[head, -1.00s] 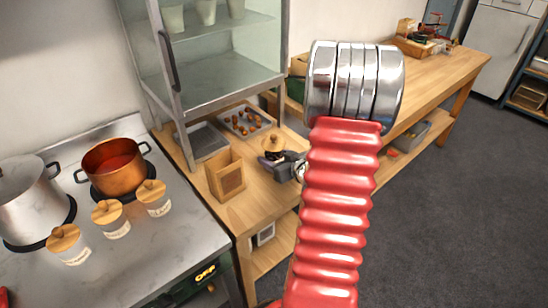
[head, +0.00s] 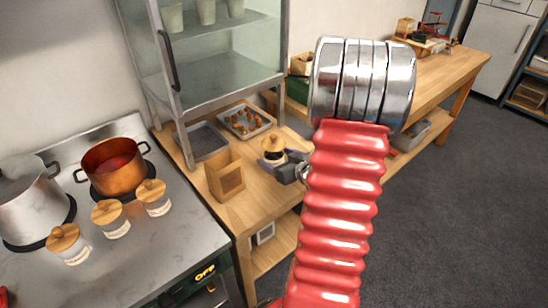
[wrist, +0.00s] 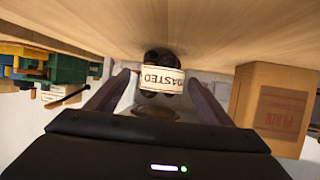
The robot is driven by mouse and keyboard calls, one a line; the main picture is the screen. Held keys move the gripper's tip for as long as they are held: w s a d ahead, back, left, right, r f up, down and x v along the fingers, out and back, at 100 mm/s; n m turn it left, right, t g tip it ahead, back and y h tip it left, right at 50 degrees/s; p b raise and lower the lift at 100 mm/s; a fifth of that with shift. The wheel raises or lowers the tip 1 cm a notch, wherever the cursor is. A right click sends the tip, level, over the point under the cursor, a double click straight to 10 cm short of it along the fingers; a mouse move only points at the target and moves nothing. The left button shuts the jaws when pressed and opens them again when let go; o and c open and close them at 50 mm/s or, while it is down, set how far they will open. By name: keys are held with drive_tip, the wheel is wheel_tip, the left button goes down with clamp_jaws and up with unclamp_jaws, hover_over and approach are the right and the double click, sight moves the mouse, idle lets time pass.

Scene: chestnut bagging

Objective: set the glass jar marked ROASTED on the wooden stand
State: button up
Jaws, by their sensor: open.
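The glass jar marked ROASTED (head: 272,144) stands upright on the wooden bench, with a wooden lid. In the wrist view the jar (wrist: 162,80) appears upside down, with dark contents and a cream label, between and beyond my fingers. My gripper (head: 284,167) is open at the jar's near right side, with a visible gap between each finger and the jar in the wrist view. I cannot clearly tell a wooden stand from the wood under and around the jar.
Behind are a tray of chestnuts (head: 246,122) and a dark rack (head: 206,141) by the glass cabinet (head: 212,75). Several lidded jars and a copper pot (head: 115,166) sit on the stove at left.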

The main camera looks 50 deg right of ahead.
drive_tip(key=v, duration=1)
idle(0.8)
